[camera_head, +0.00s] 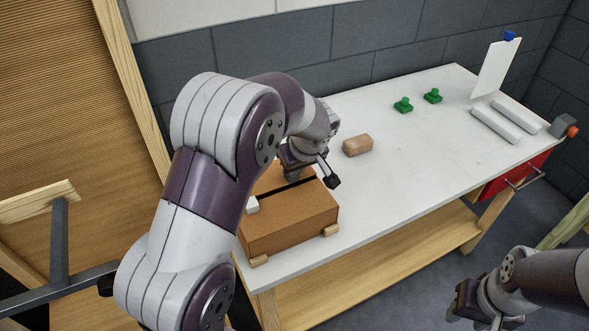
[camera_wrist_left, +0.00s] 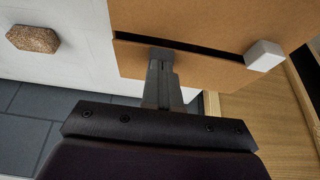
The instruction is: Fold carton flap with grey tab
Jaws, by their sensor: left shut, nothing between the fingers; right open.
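A brown carton (camera_head: 295,225) stands at the near left end of the white table, with a dark gap (camera_head: 290,189) across its top between flaps. A pale grey tab (camera_head: 252,205) sits at the left end of this gap. In the left wrist view the tab (camera_wrist_left: 264,55) lies at the right end of the gap. My left gripper (camera_head: 331,178) is shut and empty at the carton's far right side. In the left wrist view its fingertips (camera_wrist_left: 160,55) overlap the flap edge by the gap; I cannot tell whether they touch. My right gripper (camera_head: 464,300) is open and empty, off the table's front.
Small wooden blocks (camera_head: 331,230) lie along the carton's base. A cork-like block (camera_head: 357,145) lies behind it. Green knobs (camera_head: 403,105), white bars (camera_head: 495,124) and a white sheet with a blue clip (camera_head: 494,68) are farther right. The middle tabletop is clear.

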